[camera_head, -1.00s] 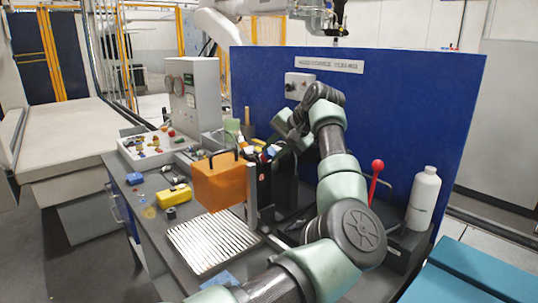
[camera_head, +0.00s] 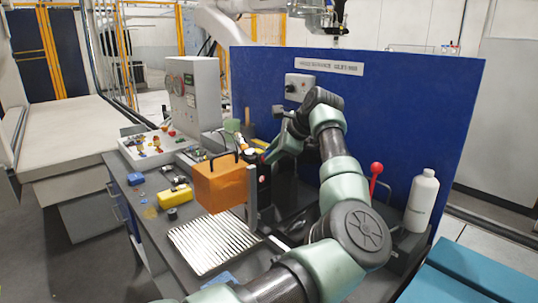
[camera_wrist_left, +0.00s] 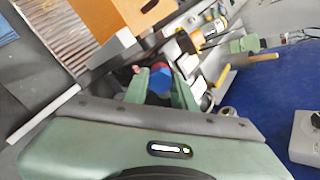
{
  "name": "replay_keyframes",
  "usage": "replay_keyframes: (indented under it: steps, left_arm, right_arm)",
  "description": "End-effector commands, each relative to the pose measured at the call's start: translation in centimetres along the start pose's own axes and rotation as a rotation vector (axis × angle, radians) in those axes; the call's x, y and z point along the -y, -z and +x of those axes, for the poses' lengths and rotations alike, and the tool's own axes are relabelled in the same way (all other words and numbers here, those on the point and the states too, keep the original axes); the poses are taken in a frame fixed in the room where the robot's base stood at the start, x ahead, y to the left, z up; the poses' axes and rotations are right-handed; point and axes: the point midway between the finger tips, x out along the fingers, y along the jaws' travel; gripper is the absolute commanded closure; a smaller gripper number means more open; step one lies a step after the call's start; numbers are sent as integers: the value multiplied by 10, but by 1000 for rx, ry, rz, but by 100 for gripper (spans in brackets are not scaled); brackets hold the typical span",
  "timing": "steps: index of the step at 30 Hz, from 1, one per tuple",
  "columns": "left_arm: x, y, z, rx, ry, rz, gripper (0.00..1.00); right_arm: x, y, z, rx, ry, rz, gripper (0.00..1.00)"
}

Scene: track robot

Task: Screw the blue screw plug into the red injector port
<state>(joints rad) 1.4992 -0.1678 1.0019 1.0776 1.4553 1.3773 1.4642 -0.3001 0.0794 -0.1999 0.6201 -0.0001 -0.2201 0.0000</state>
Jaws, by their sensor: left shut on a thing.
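The blue screw plug (camera_wrist_left: 159,82) is between the two green fingers of my left gripper (camera_wrist_left: 161,88) in the left wrist view; the gripper is shut on it. A red part, likely the red injector port (camera_wrist_left: 160,67), shows right behind the plug; I cannot tell whether they touch or how deep the plug sits. In the head view my left gripper (camera_head: 266,158) is over the bench beside the orange box, and the plug is hidden there. My right gripper is not in view.
The orange box (camera_head: 220,186) with a black handle stands close left of the gripper. A ribbed metal tray (camera_head: 208,243), a yellow case (camera_head: 174,195) and a white parts tray (camera_head: 150,150) lie on the bench. A red-knobbed lever (camera_head: 376,170), a white bottle (camera_head: 421,200) and a blue panel (camera_head: 400,120) stand right and behind.

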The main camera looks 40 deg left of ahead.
Motion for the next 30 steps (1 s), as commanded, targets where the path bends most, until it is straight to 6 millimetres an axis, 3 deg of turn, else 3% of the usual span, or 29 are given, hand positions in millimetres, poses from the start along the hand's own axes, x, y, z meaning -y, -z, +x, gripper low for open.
replay_keyframes:
  steps: [9, 10, 12, 23, 30]
  left_arm:
    - [0, 0, 0, 1, 0, 29, 100]
    - [0, 1, 0, 1, 0, 28, 66]
    - [0, 1, 0, 1, 0, 27, 49]
    - [0, 1, -3, 0, 1, 23, 49]
    - [0, 2, -38, -2, 3, 23, 49]
  right_arm:
    - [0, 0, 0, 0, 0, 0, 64]
    - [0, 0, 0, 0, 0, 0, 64]
    - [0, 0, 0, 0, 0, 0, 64]
    - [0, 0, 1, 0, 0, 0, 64]
    - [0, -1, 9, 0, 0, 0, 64]
